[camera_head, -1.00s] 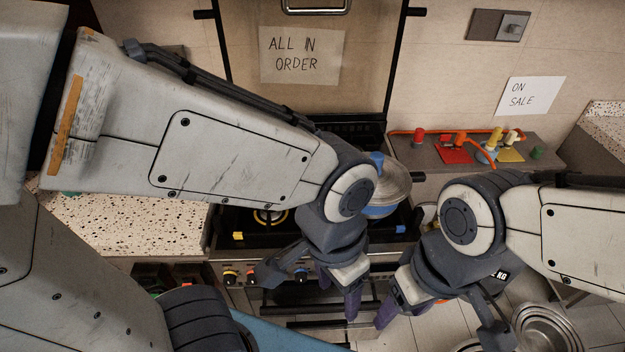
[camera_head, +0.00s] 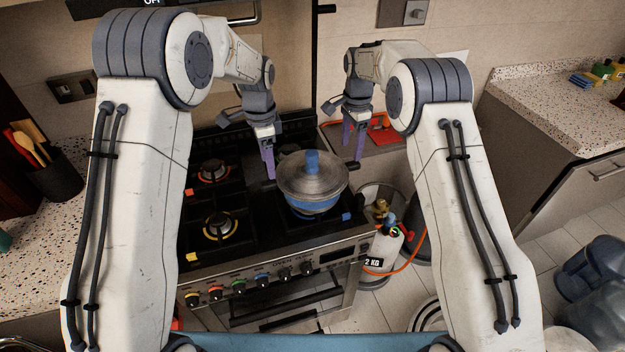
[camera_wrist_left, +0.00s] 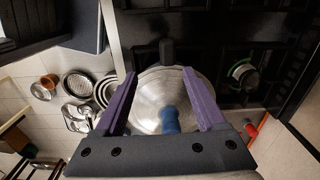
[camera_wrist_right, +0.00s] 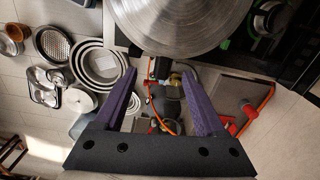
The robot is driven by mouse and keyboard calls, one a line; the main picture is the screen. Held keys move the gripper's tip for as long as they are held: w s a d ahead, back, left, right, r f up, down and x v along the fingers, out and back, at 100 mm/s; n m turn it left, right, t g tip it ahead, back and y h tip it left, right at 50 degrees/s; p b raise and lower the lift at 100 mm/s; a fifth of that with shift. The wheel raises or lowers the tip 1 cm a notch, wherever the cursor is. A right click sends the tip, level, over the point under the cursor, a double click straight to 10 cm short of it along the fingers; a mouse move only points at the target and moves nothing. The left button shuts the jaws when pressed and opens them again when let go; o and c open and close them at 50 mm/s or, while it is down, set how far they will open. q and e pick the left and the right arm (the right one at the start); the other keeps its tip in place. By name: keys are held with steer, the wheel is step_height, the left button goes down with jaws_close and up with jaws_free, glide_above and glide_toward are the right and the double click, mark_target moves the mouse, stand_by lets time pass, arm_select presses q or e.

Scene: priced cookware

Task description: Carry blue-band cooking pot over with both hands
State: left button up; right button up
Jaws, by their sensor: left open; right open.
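The blue-band cooking pot (camera_head: 312,202) stands upright on the right front part of the stove, with a domed metal lid and a blue knob. My left gripper (camera_head: 269,172) is open and empty, just left of the pot. In the left wrist view the lid (camera_wrist_left: 150,95) shows between and beyond the open fingers, with a dark handle at its far side. My right gripper (camera_head: 353,148) is open and empty, to the right of the pot and apart from it. In the right wrist view the lid (camera_wrist_right: 175,22) lies beyond the fingertips. The near-side handles are hidden.
The stove (camera_head: 265,262) has other burners free to the left of the pot. A gas cylinder (camera_head: 383,245) with an orange hose stands right of the stove. A speckled counter (camera_head: 35,235) with a utensil holder (camera_head: 52,178) is at left. Metal pans (camera_wrist_right: 95,60) lie on the floor.

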mark_target(268, 182)
arm_select(q)
steer(key=shift+w+a+f+m, duration=0.3)
steer(key=shift+w+a+f, duration=0.1)
steer(key=shift+w+a, duration=0.2)
arm_select(e)
steer(key=shift+w+d+f+m, duration=0.6)
arm_select(q)
steer(key=shift+d, duration=0.1)
step_height(268, 182, down, 10)
steer(key=shift+f, duration=0.2)
arm_select(e)
step_height(268, 182, down, 10)
steer(key=shift+f, duration=0.2)
arm_select(q)
jaws_close()
arm_select(e)
jaws_close()
arm_select(q)
steer(key=shift+w+r, duration=0.1)
arm_select(e)
steer(key=shift+w+r, duration=0.1)
steer(key=shift+r, duration=0.05)
